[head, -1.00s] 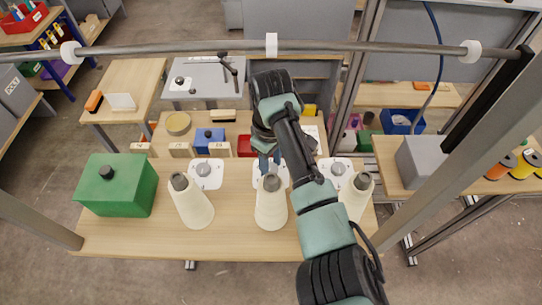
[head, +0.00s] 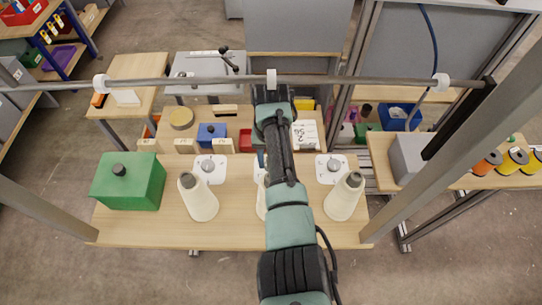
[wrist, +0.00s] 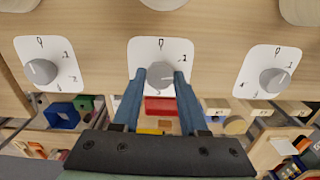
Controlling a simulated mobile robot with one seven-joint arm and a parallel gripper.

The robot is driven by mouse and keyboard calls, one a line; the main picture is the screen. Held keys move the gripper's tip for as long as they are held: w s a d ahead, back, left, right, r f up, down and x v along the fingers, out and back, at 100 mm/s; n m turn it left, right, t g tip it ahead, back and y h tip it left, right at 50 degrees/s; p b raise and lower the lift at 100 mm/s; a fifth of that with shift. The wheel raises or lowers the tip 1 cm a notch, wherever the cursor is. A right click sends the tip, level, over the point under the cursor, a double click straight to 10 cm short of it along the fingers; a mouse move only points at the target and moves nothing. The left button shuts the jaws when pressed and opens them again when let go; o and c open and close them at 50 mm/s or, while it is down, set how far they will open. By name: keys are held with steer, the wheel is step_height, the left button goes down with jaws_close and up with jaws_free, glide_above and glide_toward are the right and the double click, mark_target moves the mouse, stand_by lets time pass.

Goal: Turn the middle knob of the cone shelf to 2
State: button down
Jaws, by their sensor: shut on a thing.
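The middle knob (wrist: 159,73) is a grey round knob on a white dial plate (wrist: 146,46) in the wrist view. My gripper (wrist: 160,78) has its two blue fingers on either side of this knob and is shut on it. A light mark shows on the knob, but I cannot tell which number it points to. The left-hand knob (wrist: 41,71) and right-hand knob (wrist: 272,80) in the wrist view sit on similar numbered plates. In the head view my arm hides the middle knob and most of the middle cone (head: 261,203).
A left cone (head: 198,198) and a right cone (head: 344,197) stand on the wooden shelf (head: 230,232). A green box (head: 128,181) is at its left end. A metal bar (head: 200,82) crosses above. Behind are a blue box (head: 211,134) and a red box (wrist: 160,106).

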steer(key=m, duration=0.3)
steer(key=shift+w+r+m+p, duration=0.1)
steer(key=shift+m+p, duration=0.2)
steer(key=shift+p, duration=0.1)
steer(key=shift+m+p, duration=0.3)
steer(key=shift+m, duration=1.6)
steer(key=shift+c, duration=2.2)
jaws_free()
step_height(320, 180, up, 13)
